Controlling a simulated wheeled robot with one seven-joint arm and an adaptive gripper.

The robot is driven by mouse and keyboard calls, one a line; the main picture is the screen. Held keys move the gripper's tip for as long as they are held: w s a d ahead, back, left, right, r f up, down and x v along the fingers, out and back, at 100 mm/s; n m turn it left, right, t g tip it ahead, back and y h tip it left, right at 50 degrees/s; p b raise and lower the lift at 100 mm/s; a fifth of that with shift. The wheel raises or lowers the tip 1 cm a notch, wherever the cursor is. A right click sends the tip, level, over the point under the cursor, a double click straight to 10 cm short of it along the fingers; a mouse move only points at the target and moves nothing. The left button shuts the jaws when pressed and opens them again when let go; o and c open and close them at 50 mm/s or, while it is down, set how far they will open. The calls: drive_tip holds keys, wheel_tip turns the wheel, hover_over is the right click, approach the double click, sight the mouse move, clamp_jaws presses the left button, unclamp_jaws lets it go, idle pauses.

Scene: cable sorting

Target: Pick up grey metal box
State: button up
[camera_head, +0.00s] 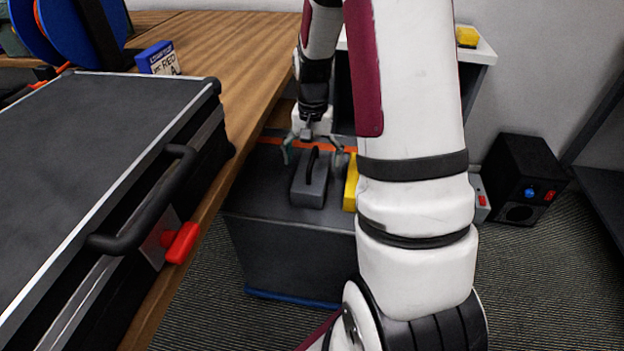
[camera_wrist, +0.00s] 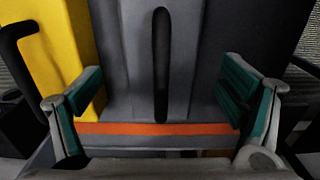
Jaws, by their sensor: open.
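The grey metal box (camera_head: 308,190) with a black handle on top sits on a large dark case beside the wooden table. In the wrist view the grey box (camera_wrist: 190,65) fills the middle, with its long handle running up the picture. My gripper (camera_head: 313,157) is open just above the box, its green-padded fingers spread to either side. In the wrist view my gripper (camera_wrist: 160,100) shows one finger on each side of the box, with nothing held. I cannot tell whether a finger touches it. My arm hides part of the case's right side.
A yellow box (camera_head: 351,184) stands close on the right of the grey one; in the wrist view it is at left. The dark case (camera_head: 285,248) supports both. A wooden table (camera_head: 235,50) with a black flight case (camera_head: 75,150) lies left. A black speaker-like box (camera_head: 523,178) stands right.

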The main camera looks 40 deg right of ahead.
drive_tip(key=shift+w+f+b, duration=0.1)
drive_tip(key=shift+f+b, duration=1.3)
drive_tip(key=shift+f, duration=1.35)
drive_tip(key=shift+r, duration=0.1)
drive_tip(key=shift+d, duration=0.1)
drive_tip(key=c, duration=1.9)
